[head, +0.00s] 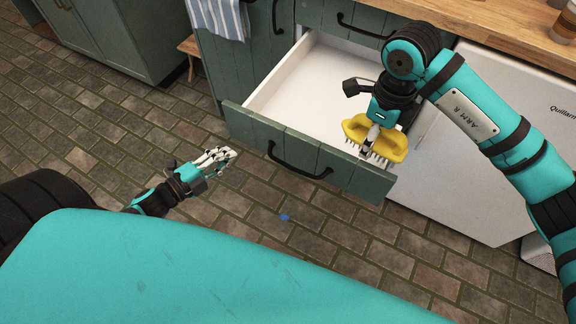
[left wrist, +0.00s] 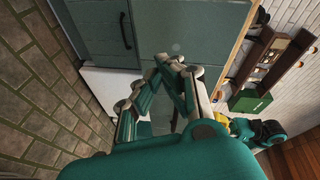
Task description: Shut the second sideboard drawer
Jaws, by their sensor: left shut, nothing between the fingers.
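The sideboard drawer (head: 290,140) is pulled out, with a green plank front, a dark bar handle (head: 300,168) and a white interior that looks empty where it shows. My left gripper (head: 226,156) is shut and empty, in front of the drawer's left end and apart from it. Its closed fingers also show in the left wrist view (left wrist: 172,75). My right gripper (head: 371,138) reaches over the drawer's right end, shut on a yellow brush (head: 395,147) with pale bristles. The brush hides part of the drawer front's top edge.
A wooden counter (head: 480,30) runs above the sideboard. A striped towel (head: 217,17) hangs left of the drawer. A white appliance (head: 460,160) stands to the right. The brick floor (head: 110,110) on the left is clear. A small blue spot (head: 284,217) shows on the floor.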

